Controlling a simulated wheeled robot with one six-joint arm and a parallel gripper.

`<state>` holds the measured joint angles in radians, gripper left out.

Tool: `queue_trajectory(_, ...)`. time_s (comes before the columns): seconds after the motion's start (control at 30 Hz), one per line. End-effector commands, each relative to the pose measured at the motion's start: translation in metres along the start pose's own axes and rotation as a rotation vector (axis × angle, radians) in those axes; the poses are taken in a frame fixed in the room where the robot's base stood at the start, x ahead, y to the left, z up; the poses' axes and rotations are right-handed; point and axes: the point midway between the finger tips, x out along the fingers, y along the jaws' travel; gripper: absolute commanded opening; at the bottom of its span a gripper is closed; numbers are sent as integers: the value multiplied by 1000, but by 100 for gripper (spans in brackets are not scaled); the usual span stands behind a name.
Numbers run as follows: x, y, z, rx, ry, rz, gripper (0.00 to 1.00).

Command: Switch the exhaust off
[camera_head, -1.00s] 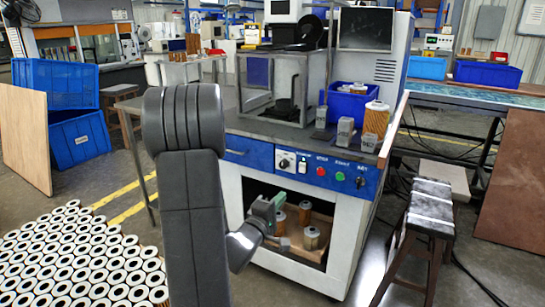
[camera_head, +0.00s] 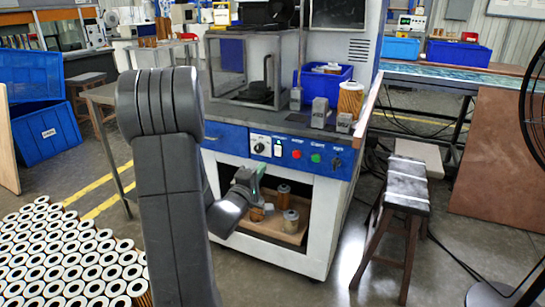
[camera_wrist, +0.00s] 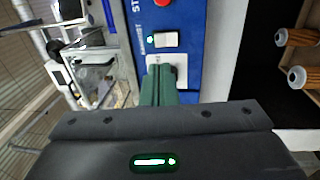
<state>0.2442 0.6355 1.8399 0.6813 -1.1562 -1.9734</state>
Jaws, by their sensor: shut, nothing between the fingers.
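The exhaust switch (camera_head: 277,147) is a small white rocker on the cabinet's blue control panel (camera_head: 228,137), between a dark rotary knob on a white plate (camera_head: 259,145) and a red button (camera_head: 296,154). In the wrist view the white rocker (camera_wrist: 166,39) shows close up, with a small lit green lamp (camera_wrist: 150,40) beside it. My gripper (camera_head: 261,172) is just below the panel's left part. Its green fingers (camera_wrist: 158,72) are together and empty. In the wrist view the fingertips overlap the white plate, short of the switch; whether they touch it I cannot tell.
An open shelf with cartridges (camera_head: 291,218) lies below the panel. A blue bin (camera_head: 325,86) and cartridge parts stand on the worktop above. A stool (camera_head: 402,205) and a black fan (camera_head: 535,110) stand to the right. Many white-ended cartridges (camera_head: 60,255) cover the floor at left.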

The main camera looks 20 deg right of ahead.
Motion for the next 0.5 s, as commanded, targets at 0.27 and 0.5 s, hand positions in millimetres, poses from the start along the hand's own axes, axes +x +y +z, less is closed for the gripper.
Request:
queue_trajectory(0.27,59,-3,1,1,-3,1,0)
queue_trajectory(0.5,85,-1,1,0,-1,0,0)
